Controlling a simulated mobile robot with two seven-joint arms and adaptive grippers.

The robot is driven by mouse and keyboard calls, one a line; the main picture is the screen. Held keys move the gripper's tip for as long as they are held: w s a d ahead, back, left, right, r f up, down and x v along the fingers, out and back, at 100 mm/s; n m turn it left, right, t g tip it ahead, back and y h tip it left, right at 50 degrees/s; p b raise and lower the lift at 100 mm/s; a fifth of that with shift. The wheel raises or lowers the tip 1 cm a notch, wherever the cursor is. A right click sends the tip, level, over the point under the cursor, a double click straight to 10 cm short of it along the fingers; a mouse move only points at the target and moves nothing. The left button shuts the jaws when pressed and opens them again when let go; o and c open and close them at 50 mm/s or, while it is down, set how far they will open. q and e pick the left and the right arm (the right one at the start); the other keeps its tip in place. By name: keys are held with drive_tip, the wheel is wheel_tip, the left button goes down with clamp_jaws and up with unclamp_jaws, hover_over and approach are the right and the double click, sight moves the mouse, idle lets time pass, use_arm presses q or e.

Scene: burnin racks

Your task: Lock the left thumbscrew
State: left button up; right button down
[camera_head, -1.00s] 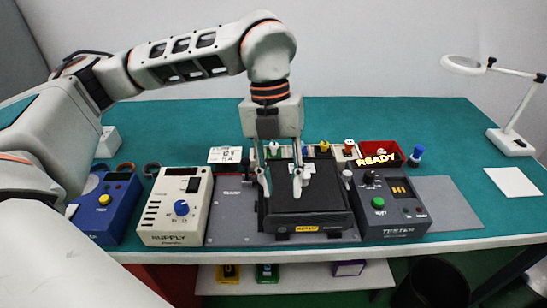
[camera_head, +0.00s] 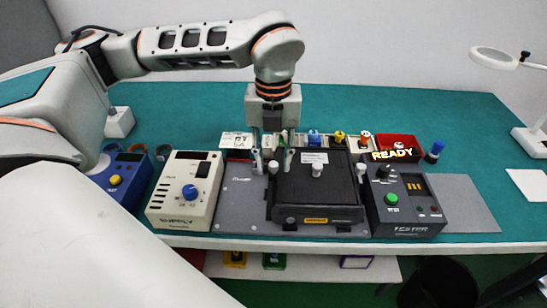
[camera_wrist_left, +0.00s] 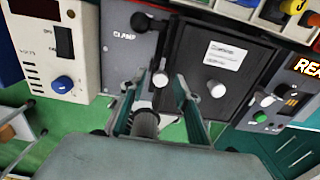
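A black fixture with a closed flat lid (camera_head: 338,200) stands on a grey plate marked CLAMP (camera_head: 240,205). The left thumbscrew (camera_head: 273,167), a small pale knob, is at the lid's left side; it also shows in the left wrist view (camera_wrist_left: 160,78). A second pale knob (camera_head: 317,170) is on the lid, and another (camera_head: 361,169) is at the right side. My left gripper (camera_head: 272,162) points down at the left thumbscrew, open, with one fingertip on each side of it. I cannot tell whether they touch. My right gripper is not in view.
The supply box (camera_head: 184,195) stands left and the tester (camera_head: 404,205) right, with a lit READY sign (camera_head: 393,155). Coloured bins line the back.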

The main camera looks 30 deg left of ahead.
use_arm(q)
drive_tip(key=shift+f, duration=0.1)
clamp_jaws()
drive_tip(key=shift+m, duration=0.3)
drive_tip(key=m, duration=0.3)
drive_tip(key=shift+m+p, duration=0.3)
drive_tip(key=shift+p, duration=0.1)
drive_tip(key=m+p, duration=0.1)
drive_tip(key=m, duration=0.8)
drive_tip(key=shift+m+p, duration=0.3)
drive_tip(key=shift+m, duration=0.1)
drive_tip(key=shift+w+m+p, duration=0.1)
drive_tip(key=shift+m+p, duration=0.25)
drive_tip(key=shift+m, duration=1.55)
